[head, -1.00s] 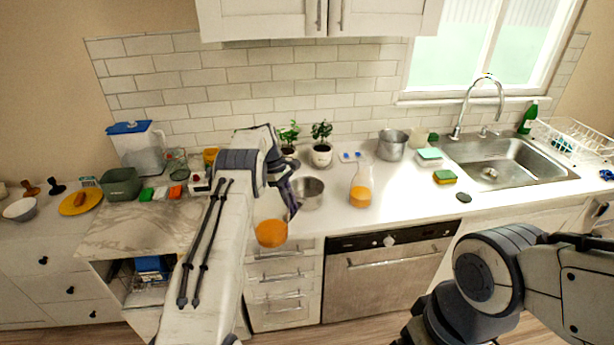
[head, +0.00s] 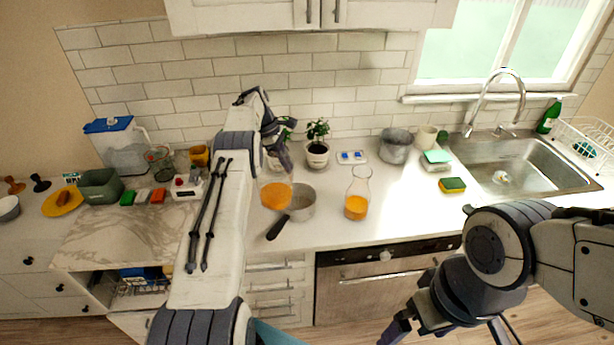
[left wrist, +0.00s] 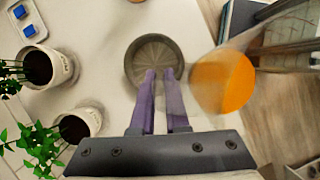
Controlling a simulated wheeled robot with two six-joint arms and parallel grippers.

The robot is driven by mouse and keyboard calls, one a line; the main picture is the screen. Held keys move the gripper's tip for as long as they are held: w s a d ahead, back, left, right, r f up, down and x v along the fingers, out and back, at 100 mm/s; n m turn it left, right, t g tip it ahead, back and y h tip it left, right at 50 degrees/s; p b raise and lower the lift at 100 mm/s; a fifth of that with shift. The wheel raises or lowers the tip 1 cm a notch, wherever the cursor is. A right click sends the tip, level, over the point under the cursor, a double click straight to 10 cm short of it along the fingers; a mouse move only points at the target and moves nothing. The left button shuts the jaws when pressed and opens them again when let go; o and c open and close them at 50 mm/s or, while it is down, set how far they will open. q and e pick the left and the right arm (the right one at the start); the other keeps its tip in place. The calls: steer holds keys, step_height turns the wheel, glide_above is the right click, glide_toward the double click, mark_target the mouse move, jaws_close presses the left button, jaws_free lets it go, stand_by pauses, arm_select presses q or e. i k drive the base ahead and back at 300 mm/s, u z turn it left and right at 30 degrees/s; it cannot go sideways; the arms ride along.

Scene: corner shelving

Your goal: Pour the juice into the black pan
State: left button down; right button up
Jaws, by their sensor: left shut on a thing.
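A grey pan with a black handle (head: 300,205) sits on the counter, its handle pointing front left; its bowl looks empty in the left wrist view (left wrist: 153,62). My left gripper (head: 287,157) is shut on a clear carafe of orange juice (head: 276,194), held in front of and left of the pan's bowl. The carafe's juice (left wrist: 224,82) shows beside my fingers in the left wrist view; the grip itself is hard to make out. A second juice carafe (head: 357,206) stands right of the pan. My right gripper (head: 448,332) is low, fingers apart, partly cut off.
A steel pot (head: 395,148), sponge (head: 452,185) and sink (head: 520,165) lie to the right. The counter front right of the second carafe is clear.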

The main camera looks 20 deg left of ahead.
mark_target(288, 215)
steer(key=i, duration=0.9)
